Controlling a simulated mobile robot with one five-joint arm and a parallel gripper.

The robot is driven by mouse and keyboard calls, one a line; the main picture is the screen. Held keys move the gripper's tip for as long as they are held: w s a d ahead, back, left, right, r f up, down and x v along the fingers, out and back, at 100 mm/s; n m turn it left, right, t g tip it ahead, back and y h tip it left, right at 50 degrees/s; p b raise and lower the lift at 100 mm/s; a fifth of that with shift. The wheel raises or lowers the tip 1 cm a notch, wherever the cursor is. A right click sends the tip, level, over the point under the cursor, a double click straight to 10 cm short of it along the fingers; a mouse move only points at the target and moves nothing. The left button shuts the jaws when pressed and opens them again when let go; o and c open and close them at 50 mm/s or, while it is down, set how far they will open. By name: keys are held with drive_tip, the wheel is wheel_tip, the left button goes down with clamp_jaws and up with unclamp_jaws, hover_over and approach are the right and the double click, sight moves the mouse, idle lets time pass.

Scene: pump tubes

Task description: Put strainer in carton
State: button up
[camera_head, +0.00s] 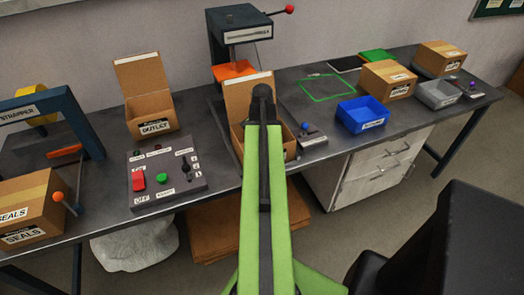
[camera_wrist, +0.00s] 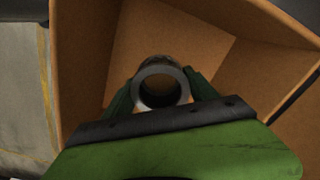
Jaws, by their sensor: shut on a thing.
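In the wrist view, my gripper (camera_wrist: 160,92) is shut on the strainer (camera_wrist: 160,69), a short grey metal tube seen end-on with a dark round hole. The green fingers press it from both sides. Below and around it are the brown walls of the open carton (camera_wrist: 86,60). The strainer appears over the carton's opening; I cannot tell how deep it is. In the head view, the carton (camera_head: 248,92) stands mid-table with its lid flap up, and my arm covers much of it. The strainer is hidden there.
An open OUTLET carton (camera_head: 149,112) and a control box (camera_head: 165,178) stand to the left. A blue bin (camera_head: 362,115), a small joystick box (camera_head: 308,138) and a closed carton (camera_head: 388,80) are to the right. A press (camera_head: 240,35) stands behind.

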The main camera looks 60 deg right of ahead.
drive_tip(key=o, duration=1.2)
drive_tip(key=shift+f, duration=0.1)
drive_tip(key=shift+c, duration=0.2)
drive_tip(key=o, duration=0.5)
drive_tip(key=shift+c, duration=0.2)
wheel_tip(320, 180, up, 12)
drive_tip(key=p, duration=1.2)
drive_tip(key=shift+r, duration=0.25)
